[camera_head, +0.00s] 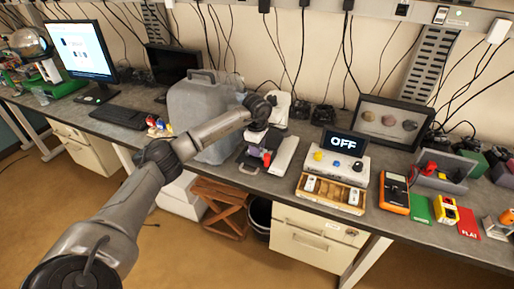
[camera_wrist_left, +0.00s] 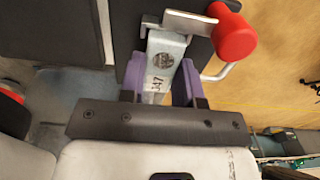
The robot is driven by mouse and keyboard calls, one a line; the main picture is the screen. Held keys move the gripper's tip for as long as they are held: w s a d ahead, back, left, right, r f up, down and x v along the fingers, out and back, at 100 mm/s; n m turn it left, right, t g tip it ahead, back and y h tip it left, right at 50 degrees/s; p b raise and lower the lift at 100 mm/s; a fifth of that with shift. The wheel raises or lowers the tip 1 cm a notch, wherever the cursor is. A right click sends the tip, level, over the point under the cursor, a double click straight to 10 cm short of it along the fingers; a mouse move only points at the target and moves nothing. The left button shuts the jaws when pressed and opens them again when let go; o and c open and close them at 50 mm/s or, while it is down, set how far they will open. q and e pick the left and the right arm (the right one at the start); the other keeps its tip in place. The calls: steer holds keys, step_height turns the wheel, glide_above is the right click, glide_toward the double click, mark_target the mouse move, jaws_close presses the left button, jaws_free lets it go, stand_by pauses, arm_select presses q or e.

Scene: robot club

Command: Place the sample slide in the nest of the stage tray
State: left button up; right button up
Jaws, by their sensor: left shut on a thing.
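My left gripper (camera_head: 257,153) reaches over the bench to a dark stage tray (camera_head: 249,168). In the left wrist view the purple fingers of this gripper (camera_wrist_left: 161,80) are shut on the sample slide (camera_wrist_left: 163,57), a pale strip with a dark round spot and dark lettering. The slide lies over the dark tray, which shows in that view (camera_wrist_left: 126,30), its far end close to a metal clip (camera_wrist_left: 190,22). A red knob (camera_wrist_left: 235,38) is beside the clip. I cannot tell whether the slide touches the nest, which is hidden. My right gripper is out of view.
A wooden tray (camera_head: 331,193) with pale pieces, a box with an OFF display (camera_head: 346,142) and an orange multimeter (camera_head: 395,192) stand to the right. The bench's front edge is close to the tray.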

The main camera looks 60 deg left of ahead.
arm_select(q)
steer(key=shift+f, duration=0.15)
steer(key=o, duration=1)
